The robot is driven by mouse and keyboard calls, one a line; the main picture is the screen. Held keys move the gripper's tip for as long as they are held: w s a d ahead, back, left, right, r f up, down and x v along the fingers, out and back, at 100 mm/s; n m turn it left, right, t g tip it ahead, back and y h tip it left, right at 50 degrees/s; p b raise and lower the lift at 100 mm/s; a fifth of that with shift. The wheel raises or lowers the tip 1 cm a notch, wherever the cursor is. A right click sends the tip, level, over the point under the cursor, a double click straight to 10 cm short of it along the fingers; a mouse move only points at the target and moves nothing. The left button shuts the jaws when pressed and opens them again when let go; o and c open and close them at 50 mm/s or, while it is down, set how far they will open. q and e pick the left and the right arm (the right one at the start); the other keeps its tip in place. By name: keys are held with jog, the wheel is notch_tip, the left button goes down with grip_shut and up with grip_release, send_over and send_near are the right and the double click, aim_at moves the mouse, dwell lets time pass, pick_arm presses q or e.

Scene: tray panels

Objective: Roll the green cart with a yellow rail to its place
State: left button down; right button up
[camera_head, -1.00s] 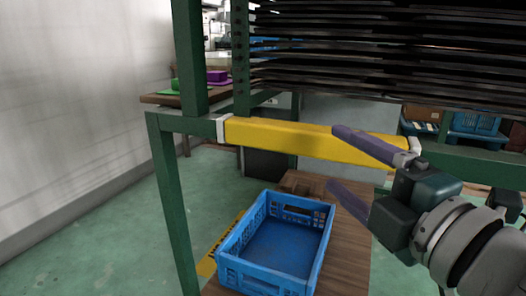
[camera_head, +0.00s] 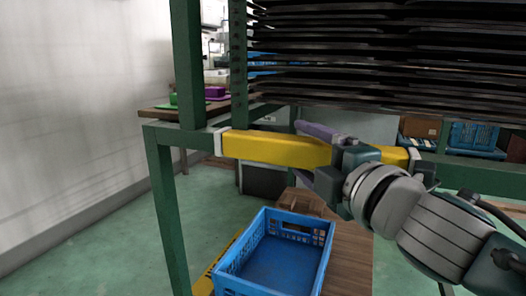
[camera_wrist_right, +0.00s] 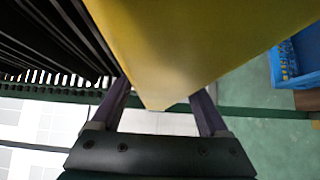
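The green cart (camera_head: 168,205) has a yellow rail (camera_head: 262,147) across its near side, with white end brackets, and carries a stack of dark trays (camera_head: 390,60). My left gripper is not in view.
A blue crate (camera_head: 275,262) sits on a wooden surface (camera_head: 347,262) below the rail. A white wall (camera_head: 70,110) runs along the left. Green floor (camera_head: 105,250) is clear between wall and cart. A table (camera_head: 160,113) with purple and green items stands behind.

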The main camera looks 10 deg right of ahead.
grip_shut()
dwell(0.4)
dwell(0.4)
